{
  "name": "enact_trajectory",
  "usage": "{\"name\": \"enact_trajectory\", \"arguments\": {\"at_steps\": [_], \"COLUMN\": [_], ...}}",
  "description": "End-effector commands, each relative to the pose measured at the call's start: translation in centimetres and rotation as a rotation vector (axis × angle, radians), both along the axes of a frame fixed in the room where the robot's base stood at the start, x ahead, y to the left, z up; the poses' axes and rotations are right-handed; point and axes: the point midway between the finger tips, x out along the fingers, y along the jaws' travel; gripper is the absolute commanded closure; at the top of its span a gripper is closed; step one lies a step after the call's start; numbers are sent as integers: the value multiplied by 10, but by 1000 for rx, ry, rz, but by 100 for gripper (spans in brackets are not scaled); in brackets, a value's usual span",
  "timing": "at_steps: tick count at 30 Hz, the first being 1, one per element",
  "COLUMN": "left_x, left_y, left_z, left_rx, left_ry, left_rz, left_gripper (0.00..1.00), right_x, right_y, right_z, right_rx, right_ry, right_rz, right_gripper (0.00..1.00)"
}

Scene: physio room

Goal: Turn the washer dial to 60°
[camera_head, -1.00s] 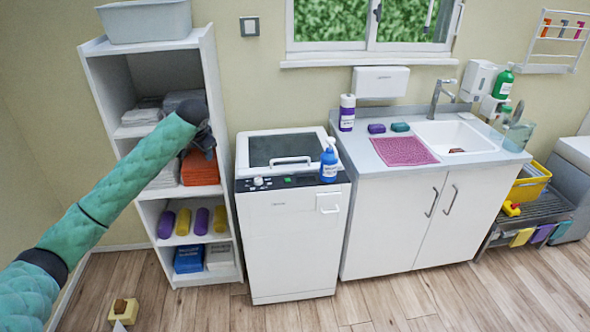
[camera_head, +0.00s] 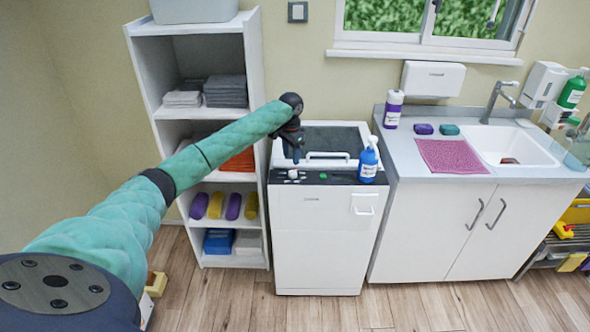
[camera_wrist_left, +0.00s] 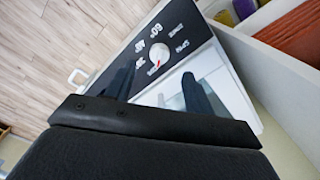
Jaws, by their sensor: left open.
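The washer (camera_head: 325,225) is the white top-loading machine with a dark control strip. Its dial (camera_wrist_left: 159,52) is a small round white knob with a red mark, ringed by printed labels, in the left wrist view. The red mark points toward the bottom of that picture, away from the 60 label (camera_wrist_left: 156,31), which appears upside down. In the head view the dial (camera_head: 292,174) is tiny. My left gripper (camera_head: 297,153) hangs just above the strip's left part. Its two dark fingers (camera_wrist_left: 160,88) are apart, with nothing between them. My right gripper is not in view.
The lid handle (camera_head: 328,156) lies just right of my gripper. A shelf unit (camera_head: 262,90) with towels and rolls is close on the left. The sink counter (camera_head: 400,150) adjoins on the right.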

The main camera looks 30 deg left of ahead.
Motion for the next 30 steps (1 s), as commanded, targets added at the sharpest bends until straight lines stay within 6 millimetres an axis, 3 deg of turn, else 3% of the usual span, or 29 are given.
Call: {"name": "enact_trajectory", "arguments": {"at_steps": [16,29,30], "left_x": [0,0,0], "left_y": [0,-1,-1], "left_z": [-66,-74,-74], "left_rx": [1,1,1], "left_ry": [2,1,0], "left_rz": [0,-1,-1], "left_gripper": [47,47,55], "right_x": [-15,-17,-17], "right_y": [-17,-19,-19], "right_z": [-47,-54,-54], "right_rx": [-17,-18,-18], "right_ry": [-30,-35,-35], "right_rz": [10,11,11], "right_gripper": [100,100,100]}}
